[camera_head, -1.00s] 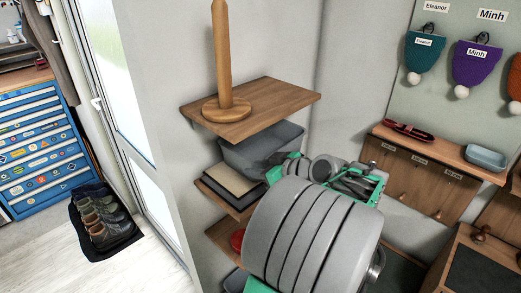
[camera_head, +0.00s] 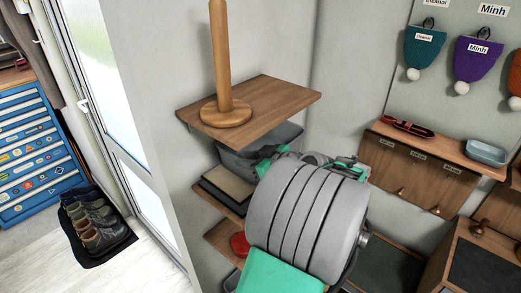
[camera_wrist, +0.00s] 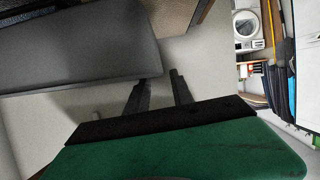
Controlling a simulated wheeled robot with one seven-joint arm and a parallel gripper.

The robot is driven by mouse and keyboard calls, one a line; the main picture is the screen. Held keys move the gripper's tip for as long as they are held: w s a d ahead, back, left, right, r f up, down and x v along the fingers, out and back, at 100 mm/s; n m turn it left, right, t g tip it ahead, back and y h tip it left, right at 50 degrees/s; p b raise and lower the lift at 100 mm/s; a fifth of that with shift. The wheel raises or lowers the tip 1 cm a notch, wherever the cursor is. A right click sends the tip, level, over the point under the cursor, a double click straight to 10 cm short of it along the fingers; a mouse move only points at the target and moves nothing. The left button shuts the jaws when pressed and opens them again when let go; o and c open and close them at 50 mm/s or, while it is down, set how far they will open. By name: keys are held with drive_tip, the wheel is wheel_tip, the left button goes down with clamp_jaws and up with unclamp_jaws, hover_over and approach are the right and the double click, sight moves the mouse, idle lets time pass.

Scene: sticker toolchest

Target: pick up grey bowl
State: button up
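A grey, bin-shaped bowl (camera_head: 239,162) sits on the shelf under the top board in the head view, partly hidden by my arm. A large grey surface (camera_wrist: 80,48), probably the same bowl, fills the upper left of the wrist view. My gripper (camera_wrist: 160,76) shows two dark fingers set apart with nothing between them. They are close to the lower right edge of the grey surface; I cannot tell if they touch it. In the head view my arm hides most of the gripper. A smaller blue-grey dish (camera_head: 486,153) rests on the right wall shelf.
A wooden top board (camera_head: 272,104) with an upright wooden holder (camera_head: 224,70) is just above the bowl. A dark tray (camera_head: 222,190) and a red item (camera_head: 240,244) are on lower shelves. A glazed door (camera_head: 110,80) and boots (camera_head: 90,225) are at left.

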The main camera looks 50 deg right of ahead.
drive_tip(key=p+x, duration=0.1)
drive_tip(key=x, duration=0.3)
drive_tip(key=shift+w+f, duration=0.15)
drive_tip(key=shift+w, duration=0.1)
drive_tip(key=shift+a, duration=0.1)
clamp_jaws()
idle(0.9)
